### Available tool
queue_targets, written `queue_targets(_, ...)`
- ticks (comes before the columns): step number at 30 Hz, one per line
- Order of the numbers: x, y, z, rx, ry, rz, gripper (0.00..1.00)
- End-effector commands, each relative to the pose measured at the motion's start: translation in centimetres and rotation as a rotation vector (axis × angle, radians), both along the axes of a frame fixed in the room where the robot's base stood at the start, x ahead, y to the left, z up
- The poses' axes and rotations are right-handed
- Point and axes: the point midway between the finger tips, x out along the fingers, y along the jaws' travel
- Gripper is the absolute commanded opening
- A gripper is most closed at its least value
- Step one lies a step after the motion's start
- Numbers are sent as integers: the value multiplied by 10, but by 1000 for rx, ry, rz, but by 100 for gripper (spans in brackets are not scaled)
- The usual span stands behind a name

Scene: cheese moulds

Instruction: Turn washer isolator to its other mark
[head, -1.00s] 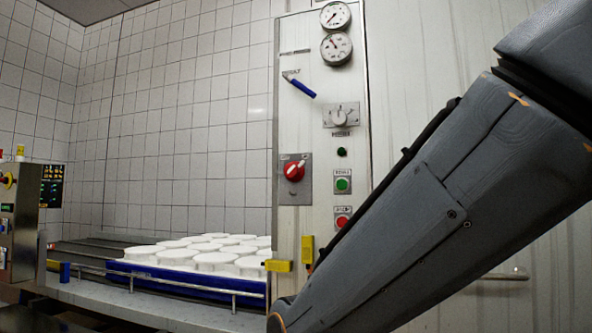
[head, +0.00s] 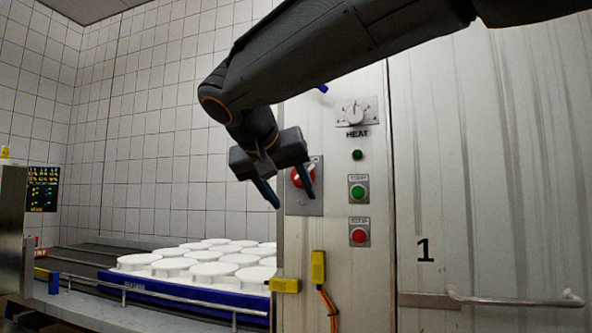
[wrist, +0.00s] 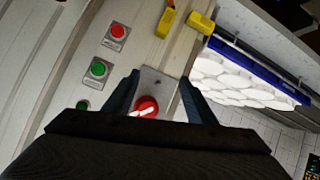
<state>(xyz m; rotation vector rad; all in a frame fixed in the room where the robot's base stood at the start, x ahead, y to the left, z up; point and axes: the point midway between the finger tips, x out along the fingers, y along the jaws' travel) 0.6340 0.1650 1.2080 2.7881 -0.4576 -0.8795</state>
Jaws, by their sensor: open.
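The washer isolator appears to be the red rotary switch (head: 300,176) on a grey plate on the metal panel. In the head view my gripper (head: 293,200) is in front of it and partly covers it. In the wrist view the red knob (wrist: 147,106) with its white handle bar lies between my two fingers (wrist: 158,92), and its lower part is hidden by the gripper body. My gripper is open, with nothing between the fingertips that they visibly touch. The marks on the plate are too small to read.
Green (head: 357,191) and red (head: 359,235) push buttons and a heat dial (head: 356,112) are right of the switch. Yellow blocks (head: 318,267) sit below it. A blue tray (head: 180,294) of white moulds stands at the left. A door handle (head: 515,299) juts out at the right.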

Motion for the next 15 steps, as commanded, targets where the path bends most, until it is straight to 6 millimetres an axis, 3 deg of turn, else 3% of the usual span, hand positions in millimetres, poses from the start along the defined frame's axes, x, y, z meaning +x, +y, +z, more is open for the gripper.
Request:
queue_targets(1, 4, 7, 29, 15, -68, -15, 51)
queue_targets(3, 7, 10, 57, 31, -138, -39, 51)
queue_targets(6, 9, 11, 77, 48, -194, -57, 51)
queue_targets(15, 41, -3, 68, 49, -206, -65, 51)
